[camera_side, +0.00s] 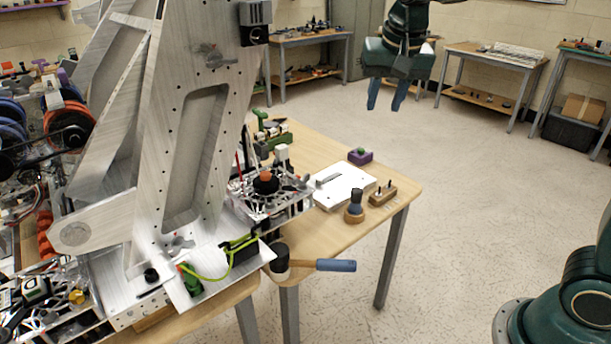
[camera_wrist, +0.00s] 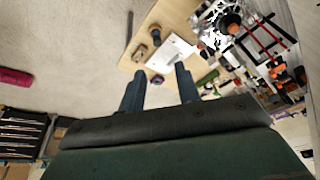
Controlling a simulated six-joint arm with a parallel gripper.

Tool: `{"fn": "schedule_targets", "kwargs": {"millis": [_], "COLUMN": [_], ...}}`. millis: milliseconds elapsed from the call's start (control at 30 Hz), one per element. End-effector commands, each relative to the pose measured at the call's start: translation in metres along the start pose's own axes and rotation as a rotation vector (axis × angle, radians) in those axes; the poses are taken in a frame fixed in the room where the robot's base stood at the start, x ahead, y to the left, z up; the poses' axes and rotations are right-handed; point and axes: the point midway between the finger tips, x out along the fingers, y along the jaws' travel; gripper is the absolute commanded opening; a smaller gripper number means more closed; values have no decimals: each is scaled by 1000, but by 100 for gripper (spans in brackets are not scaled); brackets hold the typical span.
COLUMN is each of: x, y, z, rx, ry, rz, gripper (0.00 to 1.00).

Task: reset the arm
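My gripper (camera_side: 386,95) hangs in the air at the upper middle of the side view, fingers pointing down. Its two blue fingers stand apart with nothing visible between them. In the wrist view my gripper (camera_wrist: 160,90) also shows two separated fingers, with floor and the table corner beyond them. It is well above and behind the wooden table (camera_side: 395,205) in the side view, touching nothing.
A large metal frame (camera_side: 190,130) fills the left. The table carries a white plate (camera_side: 343,187), a brush (camera_side: 355,207), a wooden peg block (camera_side: 382,194), a purple block (camera_side: 360,156) and a blue-handled mallet (camera_side: 335,265). Open floor (camera_side: 480,180) lies right of the table.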

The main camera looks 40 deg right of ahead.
Motion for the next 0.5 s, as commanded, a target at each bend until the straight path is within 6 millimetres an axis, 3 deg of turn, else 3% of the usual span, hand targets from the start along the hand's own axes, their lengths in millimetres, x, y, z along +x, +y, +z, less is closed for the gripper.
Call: {"fn": "schedule_targets", "kwargs": {"millis": [200, 500], "x": [-21, -33], "y": [33, 74], "z": [34, 88], "rx": [-137, -327], "ry": [25, 63], "rz": [-51, -116], "gripper": [33, 33]}}
